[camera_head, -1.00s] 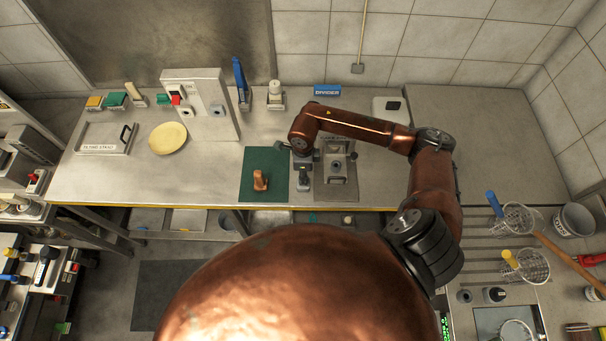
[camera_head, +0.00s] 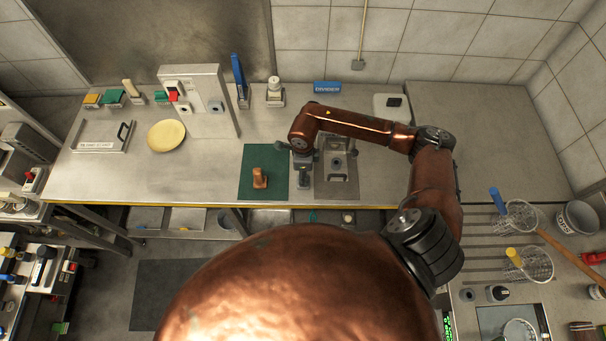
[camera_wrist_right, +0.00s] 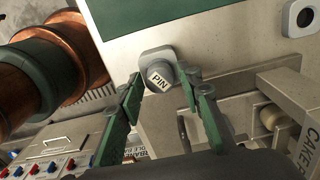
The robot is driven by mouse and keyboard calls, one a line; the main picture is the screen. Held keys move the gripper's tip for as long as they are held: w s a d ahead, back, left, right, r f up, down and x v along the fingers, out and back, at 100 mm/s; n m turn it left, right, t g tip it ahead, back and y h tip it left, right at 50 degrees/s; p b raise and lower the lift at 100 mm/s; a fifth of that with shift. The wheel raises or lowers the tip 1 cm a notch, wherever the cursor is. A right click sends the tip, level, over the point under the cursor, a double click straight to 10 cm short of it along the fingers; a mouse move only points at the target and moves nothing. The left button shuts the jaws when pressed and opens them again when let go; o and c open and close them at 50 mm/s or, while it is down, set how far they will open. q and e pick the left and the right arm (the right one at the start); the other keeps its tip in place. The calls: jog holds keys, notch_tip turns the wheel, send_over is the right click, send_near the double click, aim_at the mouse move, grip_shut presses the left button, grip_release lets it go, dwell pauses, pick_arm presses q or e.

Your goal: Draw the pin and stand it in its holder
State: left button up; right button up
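The pin (camera_wrist_right: 159,77) shows in the right wrist view as a grey round knob with "PIN" on its face, set against a pale rounded plate (camera_wrist_right: 150,56). My right gripper (camera_wrist_right: 161,82) has its two green fingers on either side of the knob, with a small gap on each side; it looks open. In the head view my right gripper (camera_head: 302,158) is over the bench between the green mat and a steel fixture (camera_head: 340,186); the pin cannot be made out there. I cannot tell which thing is its holder. My left gripper is out of view.
A copper-coloured piece (camera_head: 260,178) stands on the green mat (camera_head: 251,158). Behind are an upright panel (camera_head: 200,88), a blue-handled item (camera_head: 239,80) and a blue sign (camera_head: 327,88).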

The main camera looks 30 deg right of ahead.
jog(key=shift+o, duration=1.1)
notch_tip(320, 180, up, 12)
dwell(0.5)
